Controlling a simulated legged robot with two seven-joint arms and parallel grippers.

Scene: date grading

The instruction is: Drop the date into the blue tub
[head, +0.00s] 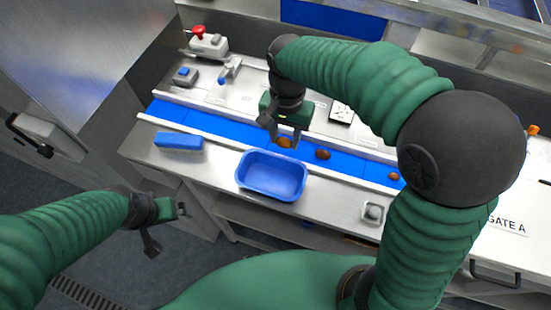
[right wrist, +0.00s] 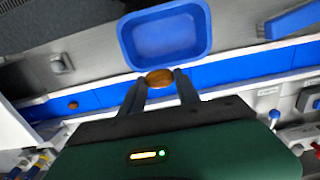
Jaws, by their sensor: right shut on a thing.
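My right gripper (head: 286,145) is shut on an orange-brown date (head: 284,142). In the right wrist view the date (right wrist: 159,77) sits between the two dark fingertips (right wrist: 160,84). The blue tub (head: 271,192) stands on the steel counter on the near side of the blue belt, and looks empty. The held date is just beyond the tub's far rim in the head view, over the belt; the tub (right wrist: 166,64) also shows just ahead of the fingertips in the right wrist view. My left gripper (head: 166,226) is open and empty, left of the counter's front edge.
A blue block-like brush (head: 179,142) lies left of the tub. A red stop button (head: 198,31) and small control boxes stand at the back left. A small grey fixture (head: 373,211) sits right of the tub.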

